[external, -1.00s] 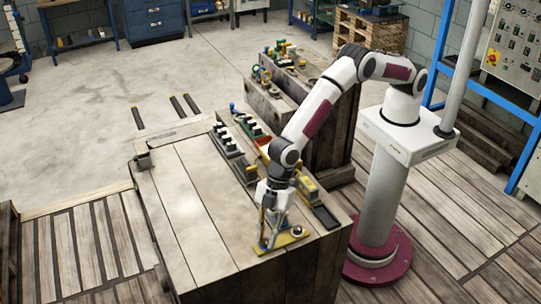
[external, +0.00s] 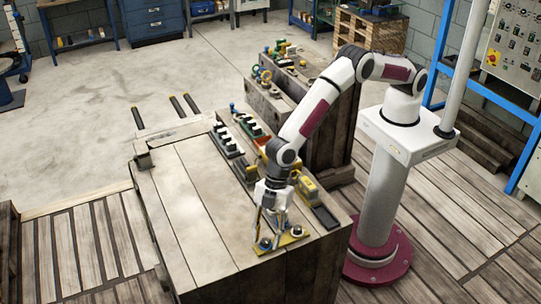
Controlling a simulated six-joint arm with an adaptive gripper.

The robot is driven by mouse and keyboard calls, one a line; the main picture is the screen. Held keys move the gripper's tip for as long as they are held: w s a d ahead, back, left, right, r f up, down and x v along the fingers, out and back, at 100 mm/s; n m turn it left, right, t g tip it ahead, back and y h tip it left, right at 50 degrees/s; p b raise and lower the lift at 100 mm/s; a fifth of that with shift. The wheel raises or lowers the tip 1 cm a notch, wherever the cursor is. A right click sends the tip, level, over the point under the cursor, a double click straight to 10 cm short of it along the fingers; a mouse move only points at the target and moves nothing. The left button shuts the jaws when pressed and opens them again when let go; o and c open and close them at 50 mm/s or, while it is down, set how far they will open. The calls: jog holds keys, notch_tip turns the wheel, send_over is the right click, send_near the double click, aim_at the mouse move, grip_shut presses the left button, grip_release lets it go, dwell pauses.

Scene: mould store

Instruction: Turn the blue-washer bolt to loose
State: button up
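A yellow plate (external: 287,239) lies near the front right corner of the wooden bench. The bolt with the blue washer (external: 264,244) is at the plate's left end, and its blue shows just below my gripper. A second, dark bolt (external: 297,229) stands at the plate's right end. My gripper (external: 268,236) points down over the left part of the plate. Its fingers look spread apart, with the tips close to the blue-washer bolt. Whether they touch it is too small to tell. The bolt's turn position cannot be made out.
A dark flat tray (external: 325,218) and a yellow block (external: 309,187) sit behind the plate. Rows of dark and light parts (external: 228,143) line the bench's right edge. The bench's left top (external: 190,210) is clear. A second bench (external: 335,150) with fittings stands behind.

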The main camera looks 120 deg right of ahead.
jog(key=shift+r, duration=0.15)
jog(key=v, duration=1.1)
jog(key=shift+s+r, duration=0.2)
jog(key=shift+r, duration=0.15)
jog(key=shift+d, duration=0.15)
dwell(0.7)
jog(key=shift+m+g, duration=0.6)
jog(key=shift+m, duration=0.3)
jog(key=s+f, duration=0.1)
jog(key=s+d+f, duration=0.1)
jog(key=s, duration=0.1)
jog(key=s+f, duration=0.1)
jog(key=shift+s+d, duration=0.15)
jog(key=shift+s, duration=0.05)
jog(key=s+d+r+m+t+h, duration=0.1)
jog(key=s+d+r, duration=0.5)
jog(key=s, duration=0.7)
jog(key=s+d+r+m+t+h, duration=0.1)
jog(key=s+d+r+m, duration=0.2)
jog(key=s+d+r, duration=0.3)
jog(key=s+d+r+m+t, duration=0.1)
jog(key=s+d+r, duration=0.5)
jog(key=s+r, duration=0.6)
jog(key=shift+s+d+m+h, duration=0.2)
jog(key=shift+s+m+h, duration=0.25)
jog(key=shift+s, duration=4.4)
